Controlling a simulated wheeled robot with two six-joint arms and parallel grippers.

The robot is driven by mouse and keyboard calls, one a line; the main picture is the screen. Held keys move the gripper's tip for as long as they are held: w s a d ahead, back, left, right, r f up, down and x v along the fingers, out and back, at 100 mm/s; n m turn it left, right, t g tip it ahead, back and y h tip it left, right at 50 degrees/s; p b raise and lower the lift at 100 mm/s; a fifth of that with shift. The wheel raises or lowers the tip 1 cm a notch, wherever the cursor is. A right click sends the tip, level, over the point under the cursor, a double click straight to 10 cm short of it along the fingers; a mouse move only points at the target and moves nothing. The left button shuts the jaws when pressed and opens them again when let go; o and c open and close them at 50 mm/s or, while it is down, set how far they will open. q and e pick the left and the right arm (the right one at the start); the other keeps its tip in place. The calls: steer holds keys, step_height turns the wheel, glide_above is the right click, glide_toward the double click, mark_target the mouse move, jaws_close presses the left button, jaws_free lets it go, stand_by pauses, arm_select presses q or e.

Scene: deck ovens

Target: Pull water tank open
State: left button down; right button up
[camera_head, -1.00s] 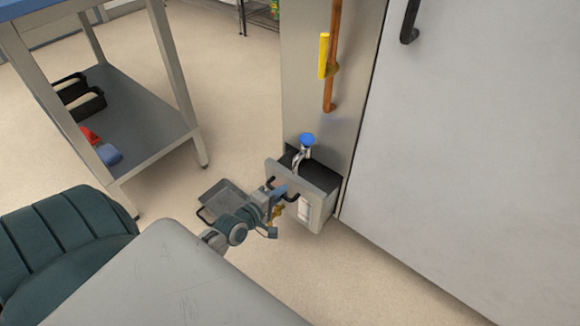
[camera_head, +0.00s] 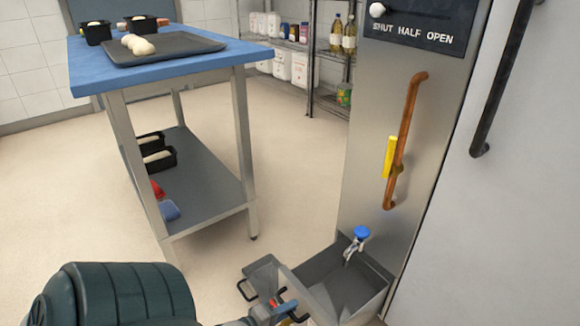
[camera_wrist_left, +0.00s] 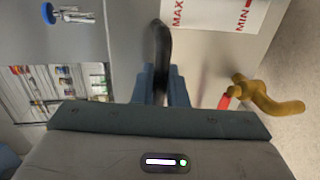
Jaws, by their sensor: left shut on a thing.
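The water tank (camera_head: 365,289) is a grey metal box at the foot of the steel column. It stands pulled out, and its open inside shows. A tap with a blue knob (camera_head: 361,233) is above it. My left gripper (camera_head: 283,310) is at the tank's front, low in the head view. In the left wrist view, its fingers (camera_wrist_left: 162,78) are shut on the tank's black bar handle (camera_wrist_left: 162,45). A white label with red MAX and MIN (camera_wrist_left: 213,10) and a brass drain tap (camera_wrist_left: 265,99) are on the front. My right gripper is not in view.
A grey pan with a black handle (camera_head: 245,289) lies on the floor just left of the tank. A blue-topped table (camera_head: 180,65) with a lower shelf stands at left. A copper pipe handle (camera_head: 406,135) is on the column. Open floor lies between the table and column.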

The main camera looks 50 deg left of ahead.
arm_select(q)
steer(key=c, duration=1.8)
jaws_free()
steer(key=p+v, duration=0.2)
steer(key=v, duration=0.8)
steer(key=shift+s+r, duration=0.1)
steer(key=shift+s, duration=0.25)
